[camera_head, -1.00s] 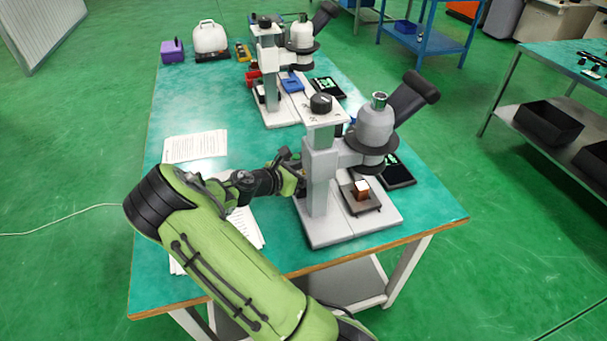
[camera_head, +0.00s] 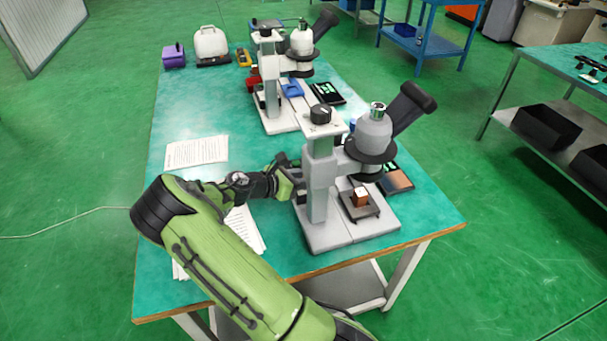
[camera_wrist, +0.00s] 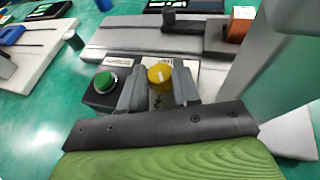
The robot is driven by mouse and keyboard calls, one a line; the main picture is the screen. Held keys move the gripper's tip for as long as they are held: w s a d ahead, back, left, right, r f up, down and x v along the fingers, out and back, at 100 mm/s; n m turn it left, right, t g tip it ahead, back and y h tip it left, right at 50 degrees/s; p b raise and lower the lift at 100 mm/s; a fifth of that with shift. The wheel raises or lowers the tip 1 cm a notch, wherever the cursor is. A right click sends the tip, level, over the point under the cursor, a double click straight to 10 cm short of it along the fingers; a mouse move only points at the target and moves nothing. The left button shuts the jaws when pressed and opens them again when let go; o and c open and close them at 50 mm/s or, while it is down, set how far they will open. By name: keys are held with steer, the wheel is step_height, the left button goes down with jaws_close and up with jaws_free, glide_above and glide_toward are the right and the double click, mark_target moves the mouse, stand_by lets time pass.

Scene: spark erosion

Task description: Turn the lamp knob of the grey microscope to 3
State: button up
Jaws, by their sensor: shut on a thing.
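The grey microscope (camera_head: 320,185) stands upright at the near end of the teal bench, with a small brown block (camera_head: 360,196) on its stage. My gripper (camera_head: 297,180) is at the left side of its column, low near the base; the fingertips are partly hidden in the head view. In the wrist view my gripper (camera_wrist: 158,88) has its two grey fingers on either side of a yellow knob (camera_wrist: 160,75) and is shut on it. The knob sits on a pale scale plate whose marks I cannot read. A green button (camera_wrist: 104,81) on a dark box is just left of the fingers.
A second microscope (camera_head: 275,85) stands farther back on the bench.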

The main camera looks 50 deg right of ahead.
steer(key=m+g+p, duration=0.1)
steer(key=g, duration=0.1)
steer(key=m+g+p, duration=0.1)
steer(key=shift+w+d+r+m+y+p, duration=0.1)
steer(key=shift+w+r+m+y+p, duration=0.05)
steer(key=shift+w+m+y+p, duration=0.2)
steer(key=shift+d+m+g+y, duration=0.1)
steer(key=shift+m+g+y, duration=0.45)
steer(key=shift+m+g, duration=0.35)
steer(key=shift+w+d+f+m+g+y+b, duration=0.15)
steer(key=shift+m+g+y+b, duration=0.1)
steer(key=shift+m+g+y, duration=0.35)
steer(key=shift+s+f+m+g+y+b, duration=0.15)
steer(key=shift+m+g+y+b, duration=0.2)
steer(key=shift+m+g, duration=0.3)
steer(key=shift+w+m+g+y+b, duration=0.15)
steer(key=shift+m+g+y+b, duration=0.6)
steer(key=shift+m+y+b, duration=0.45)
steer(key=shift+r+b, duration=0.1)
steer(key=shift+b, duration=0.2)
steer(key=o, duration=1.1)
steer(key=shift+c, duration=0.2)
